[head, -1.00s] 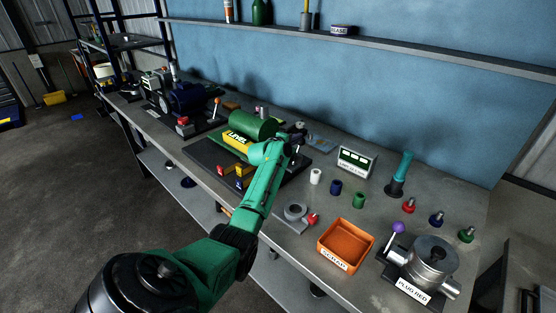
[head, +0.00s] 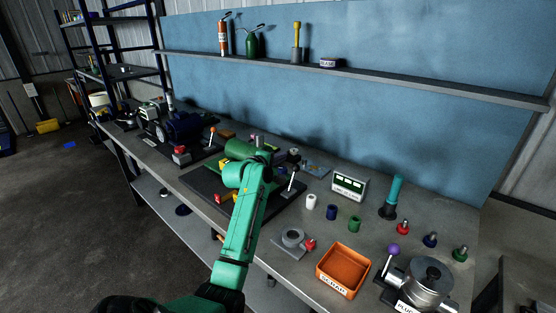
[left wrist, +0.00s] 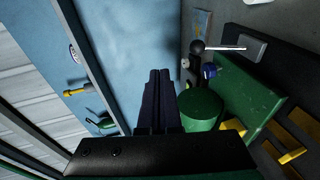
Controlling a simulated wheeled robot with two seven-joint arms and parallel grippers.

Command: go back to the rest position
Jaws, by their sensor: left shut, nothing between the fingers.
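My left gripper (left wrist: 160,100) shows in the left wrist view with its two dark fingers together and nothing between them. In that view it is beside the green cylinder (left wrist: 201,110) of the bench machine, which also shows in the head view (head: 238,149). I cannot tell whether they touch. In the head view my green left arm reaches up over the front edge of the bench, and its wrist end is in front of the machine. The gripper's fingers cannot be made out there. My right gripper is in neither view.
A wall shelf (head: 400,80) runs behind. Open floor lies left.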

